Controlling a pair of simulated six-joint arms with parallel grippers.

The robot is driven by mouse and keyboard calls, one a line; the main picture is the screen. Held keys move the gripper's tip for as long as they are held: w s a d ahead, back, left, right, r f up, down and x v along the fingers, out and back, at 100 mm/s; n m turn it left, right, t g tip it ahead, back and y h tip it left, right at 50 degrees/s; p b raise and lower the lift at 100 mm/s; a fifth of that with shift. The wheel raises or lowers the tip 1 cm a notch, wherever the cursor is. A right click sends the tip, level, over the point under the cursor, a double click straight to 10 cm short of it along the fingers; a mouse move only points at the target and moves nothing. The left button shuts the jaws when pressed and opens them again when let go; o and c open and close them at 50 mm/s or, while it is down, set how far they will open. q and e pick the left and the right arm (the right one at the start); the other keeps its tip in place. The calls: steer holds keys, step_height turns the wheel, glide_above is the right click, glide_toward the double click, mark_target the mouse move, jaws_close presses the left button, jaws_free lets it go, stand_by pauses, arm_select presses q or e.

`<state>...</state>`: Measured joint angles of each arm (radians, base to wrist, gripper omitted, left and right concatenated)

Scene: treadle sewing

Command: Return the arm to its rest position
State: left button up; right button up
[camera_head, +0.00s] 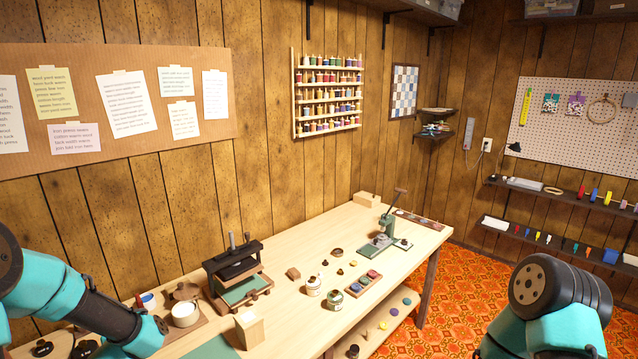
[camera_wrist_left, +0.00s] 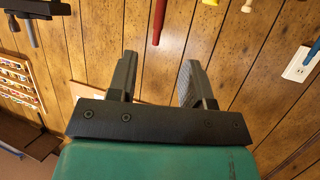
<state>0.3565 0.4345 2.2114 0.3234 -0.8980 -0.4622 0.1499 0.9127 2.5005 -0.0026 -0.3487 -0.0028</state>
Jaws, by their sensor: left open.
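My left arm (camera_head: 85,305) comes in from the left edge of the head view, with its forearm low over the near left end of the workbench (camera_head: 300,250). Its gripper is outside that view. In the left wrist view my left gripper (camera_wrist_left: 158,80) has two grey fingers standing apart with nothing between them; the plank wall fills the gap. My right arm (camera_head: 550,310) shows at the bottom right of the head view as a teal link with a dark round joint. Its gripper is out of view.
On the bench stand a black screw press (camera_head: 238,268), a green lever press (camera_head: 383,235), small jars (camera_head: 335,300) and a wooden block (camera_head: 249,330). A thread rack (camera_head: 328,95) hangs on the wall. Orange patterned floor (camera_head: 470,290) lies open between bench and right arm.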

mark_target(142, 306)
arm_select(q)
steer(key=x, duration=1.5)
steer(key=shift+w+a+f, duration=0.1)
steer(key=shift+w+a, duration=0.05)
step_height(142, 306, up, 8)
stand_by(0.3)
